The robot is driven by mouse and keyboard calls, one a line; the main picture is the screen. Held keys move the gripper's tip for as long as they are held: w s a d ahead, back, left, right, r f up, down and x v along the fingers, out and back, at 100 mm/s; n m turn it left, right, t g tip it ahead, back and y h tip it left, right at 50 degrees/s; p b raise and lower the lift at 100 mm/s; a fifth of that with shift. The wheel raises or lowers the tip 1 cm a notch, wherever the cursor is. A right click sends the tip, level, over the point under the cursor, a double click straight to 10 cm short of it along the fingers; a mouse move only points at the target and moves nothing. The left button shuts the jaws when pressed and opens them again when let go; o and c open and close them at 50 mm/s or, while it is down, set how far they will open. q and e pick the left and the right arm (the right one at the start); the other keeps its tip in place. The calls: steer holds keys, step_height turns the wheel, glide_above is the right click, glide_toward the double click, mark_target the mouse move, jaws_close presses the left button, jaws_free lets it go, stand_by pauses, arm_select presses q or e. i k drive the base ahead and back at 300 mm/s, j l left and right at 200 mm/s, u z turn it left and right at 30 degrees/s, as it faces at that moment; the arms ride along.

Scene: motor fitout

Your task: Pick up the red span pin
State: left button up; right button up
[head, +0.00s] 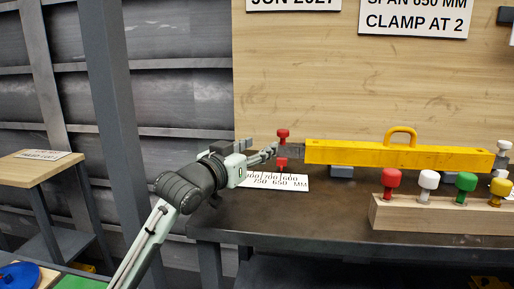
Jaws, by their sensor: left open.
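A red pin (282,134) stands upright at the left end of the yellow beam (400,156), at its grey end piece. Another bit of red shows just below that end piece. A second red-headed pin (390,179) stands in the wooden block at the right. My left gripper (272,152) reaches in from the left and is open, with its fingertips close by the pin at the beam's end. Whether they touch it I cannot tell. My right gripper is not in view.
The wooden block (440,218) also holds white, green and yellow pins along the bench front. A printed scale card (295,183) lies under the beam's left end. A yellow handle (400,133) rises from the beam. A small side table (22,171) stands far left.

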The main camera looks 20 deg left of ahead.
mark_target(391, 178)
steer(key=k+j, duration=0.1)
steer(key=k, duration=0.9)
